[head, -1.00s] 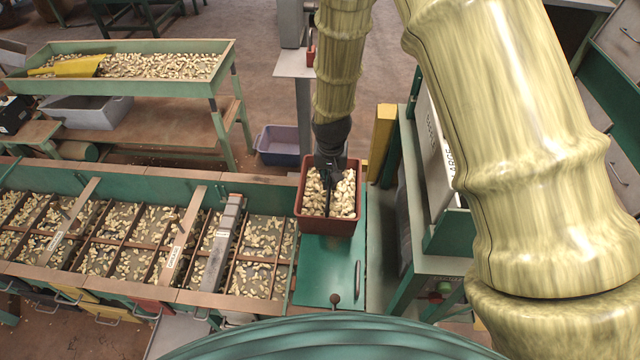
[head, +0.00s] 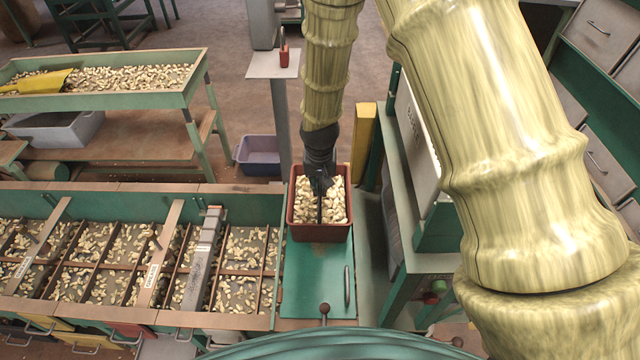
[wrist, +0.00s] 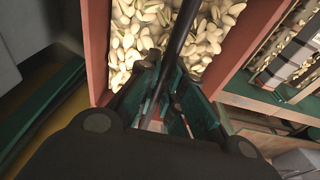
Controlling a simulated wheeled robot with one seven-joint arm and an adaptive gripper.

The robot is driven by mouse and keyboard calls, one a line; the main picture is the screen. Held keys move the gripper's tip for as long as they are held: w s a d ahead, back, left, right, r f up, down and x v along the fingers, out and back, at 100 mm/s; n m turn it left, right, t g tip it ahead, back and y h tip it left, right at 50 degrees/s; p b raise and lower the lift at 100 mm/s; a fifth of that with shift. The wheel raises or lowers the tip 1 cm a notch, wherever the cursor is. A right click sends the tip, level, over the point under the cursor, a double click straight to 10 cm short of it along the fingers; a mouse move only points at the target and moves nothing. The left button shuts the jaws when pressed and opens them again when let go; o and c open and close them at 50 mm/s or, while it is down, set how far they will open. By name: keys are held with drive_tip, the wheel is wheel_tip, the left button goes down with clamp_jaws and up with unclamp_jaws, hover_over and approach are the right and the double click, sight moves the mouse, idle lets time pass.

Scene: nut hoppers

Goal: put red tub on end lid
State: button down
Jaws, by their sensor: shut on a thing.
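The red tub (head: 320,233), full of pale nuts, is at the far end of the green end lid (head: 318,278). From the head view I cannot tell whether it rests on the lid or hangs just above it. My gripper (head: 320,186) reaches down into the tub from above and is shut on a dark bar across its middle. In the wrist view the gripper (wrist: 165,100) closes on this dark handle (wrist: 182,35), with nuts and the tub's red walls (wrist: 96,50) on both sides. The near half of the lid is bare, with a handle at its right.
The sorting trough (head: 130,265) with divided nut compartments lies left of the lid. A yellow post (head: 363,145) and a green machine stand close on the right. A purple bin (head: 259,156) is on the floor behind. A nut table (head: 120,80) is at the back left.

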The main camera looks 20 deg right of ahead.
idle(0.4)
drive_tip(key=c, duration=1.5)
unclamp_jaws()
drive_tip(key=shift+f, duration=0.1)
drive_tip(key=shift+c, duration=0.2)
wheel_tip(320, 180, up, 12)
drive_tip(key=s, duration=0.1)
drive_tip(key=shift+s+a+p, duration=0.25)
drive_tip(key=shift+s+p, duration=0.1)
drive_tip(key=shift+p, duration=0.05)
